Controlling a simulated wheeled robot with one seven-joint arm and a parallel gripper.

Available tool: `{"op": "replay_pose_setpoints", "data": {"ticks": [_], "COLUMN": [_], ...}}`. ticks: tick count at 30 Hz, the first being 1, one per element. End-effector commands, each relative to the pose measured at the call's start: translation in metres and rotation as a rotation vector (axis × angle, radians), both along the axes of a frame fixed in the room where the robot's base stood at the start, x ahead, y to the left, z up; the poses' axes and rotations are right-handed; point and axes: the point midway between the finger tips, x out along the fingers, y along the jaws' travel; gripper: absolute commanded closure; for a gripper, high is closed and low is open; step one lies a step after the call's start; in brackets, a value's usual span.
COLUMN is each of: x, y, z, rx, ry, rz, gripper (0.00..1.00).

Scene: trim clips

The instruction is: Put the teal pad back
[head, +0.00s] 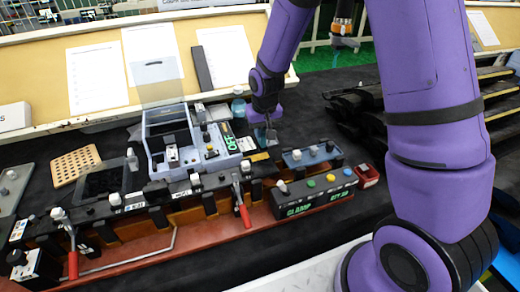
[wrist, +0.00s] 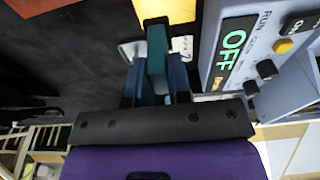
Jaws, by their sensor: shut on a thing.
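The teal pad (wrist: 157,52) stands upright between the two blue fingers of my gripper (wrist: 158,80) in the wrist view. The fingers are shut on it, and its upper end reaches past their tips toward a yellow block or patch (wrist: 167,10). A pale plate (wrist: 128,50) lies behind the pad. In the head view my gripper (head: 268,138) points down just right of the grey-blue machine with the green OFF display (head: 229,142). The pad is too small to make out clearly there. I cannot tell whether it touches anything below.
The OFF machine (wrist: 240,50) is close on the right in the wrist view. A black control box (head: 312,196) with coloured buttons and a small red bin (head: 367,176) stand nearer my body. Clamps with red handles (head: 243,210) line the front rail.

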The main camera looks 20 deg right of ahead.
Motion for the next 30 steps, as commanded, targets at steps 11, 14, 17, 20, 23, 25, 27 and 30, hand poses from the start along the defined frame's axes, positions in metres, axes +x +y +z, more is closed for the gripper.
{"op": "replay_pose_setpoints", "data": {"ticks": [11, 14, 17, 20, 23, 25, 27, 30], "x": [0.0, 0.0, 0.0, 0.0, 0.001, 0.0, 0.0, 0.0], "y": [0.0, 0.0, 0.0, 0.0, 0.0, 0.0, 0.0, 0.0], "z": [-0.036, -0.049, -0.062, -0.069, -0.069, -0.069, -0.069, -0.072], "rx": [0.0, 0.0, 0.0, 0.0, 0.0, 0.0, 0.0, 0.0], "ry": [0.001, 0.002, 0.001, 0.0, -0.002, -0.002, -0.001, -0.001], "rz": [0.002, 0.002, 0.002, 0.001, 0.001, 0.001, 0.001, 0.001], "gripper": [1.0, 1.0, 1.0, 1.0, 1.0, 1.0, 1.0, 1.0]}}
